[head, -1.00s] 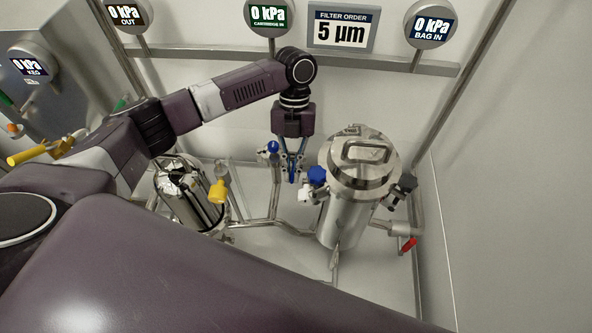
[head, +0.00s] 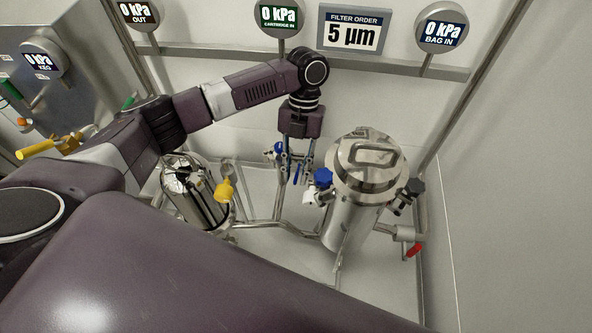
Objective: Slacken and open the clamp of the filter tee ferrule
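My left gripper (head: 297,164) points down between the two steel vessels, at the pipework. Its two fingers are spread apart, one on either side of a small blue part (head: 297,174). I cannot tell whether they touch it. The filter tee and its ferrule clamp are too small and too covered by the fingers to make out, so I cannot tell whether the clamp is open or shut. A blue knob (head: 323,178) with a white part below it sits right of the gripper. Another blue knob (head: 278,149) is behind its left finger. My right gripper is not in view.
A large lidded steel housing (head: 350,215) stands close on the right, with a red-handled valve (head: 413,250) beside it. A smaller steel vessel (head: 205,207) with a yellow handle (head: 224,190) stands on the left. Pipes run low between them. Gauges line the wall rail (head: 390,68).

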